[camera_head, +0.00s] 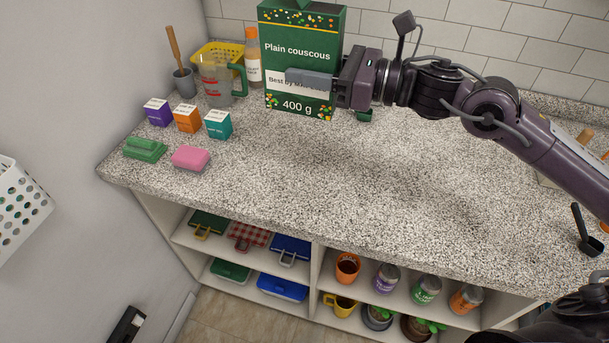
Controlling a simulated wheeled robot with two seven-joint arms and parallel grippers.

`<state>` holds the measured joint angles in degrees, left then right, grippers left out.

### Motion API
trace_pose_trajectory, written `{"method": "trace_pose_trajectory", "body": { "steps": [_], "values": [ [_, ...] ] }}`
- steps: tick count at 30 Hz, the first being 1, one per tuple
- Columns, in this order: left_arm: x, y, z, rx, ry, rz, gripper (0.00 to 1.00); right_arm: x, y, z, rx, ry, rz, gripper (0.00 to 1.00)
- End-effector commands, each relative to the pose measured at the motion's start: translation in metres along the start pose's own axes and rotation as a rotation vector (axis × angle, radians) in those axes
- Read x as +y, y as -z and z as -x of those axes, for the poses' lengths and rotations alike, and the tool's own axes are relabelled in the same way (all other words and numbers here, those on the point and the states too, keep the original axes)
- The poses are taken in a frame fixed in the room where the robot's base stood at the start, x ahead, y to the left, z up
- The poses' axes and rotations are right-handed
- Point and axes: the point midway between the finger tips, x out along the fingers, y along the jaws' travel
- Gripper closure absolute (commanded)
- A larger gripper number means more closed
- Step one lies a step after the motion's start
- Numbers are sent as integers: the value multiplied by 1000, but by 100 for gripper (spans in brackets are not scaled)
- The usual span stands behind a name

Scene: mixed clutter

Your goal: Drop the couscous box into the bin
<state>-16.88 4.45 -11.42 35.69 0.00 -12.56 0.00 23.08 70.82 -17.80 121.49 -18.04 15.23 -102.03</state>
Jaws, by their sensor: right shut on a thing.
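The green couscous box (300,30) is at the top centre in the head view, upright, with "Plain couscous" and "400 g" on its front. My right gripper (318,80) comes in from the right and is shut on the box, one finger lying across the front label. The far finger is mostly hidden behind the box. The box appears held above the speckled counter (330,190). No container is clearly marked as the bin; a white perforated basket (18,205) shows at the left edge, partly cut off. My left gripper is not in view.
Behind the box's left stand a yellow basket (207,50), a measuring jug (216,85) and a bottle (253,62). Small boxes (187,120), a pink block (190,158) and a green item (145,150) sit front left. The counter's middle is clear. Shelves below hold several items.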

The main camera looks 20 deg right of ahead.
Motion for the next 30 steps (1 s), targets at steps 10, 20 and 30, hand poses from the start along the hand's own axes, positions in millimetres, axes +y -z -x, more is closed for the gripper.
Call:
{"method": "trace_pose_trajectory", "body": {
  "steps": [10,20,30],
  "values": [
    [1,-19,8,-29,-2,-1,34,0,34,0,4,2,-9,82],
    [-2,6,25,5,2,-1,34,0,120,0,0,1,-7,82],
    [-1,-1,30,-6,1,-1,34,0,160,0,-2,1,-1,82]
  ]
}}
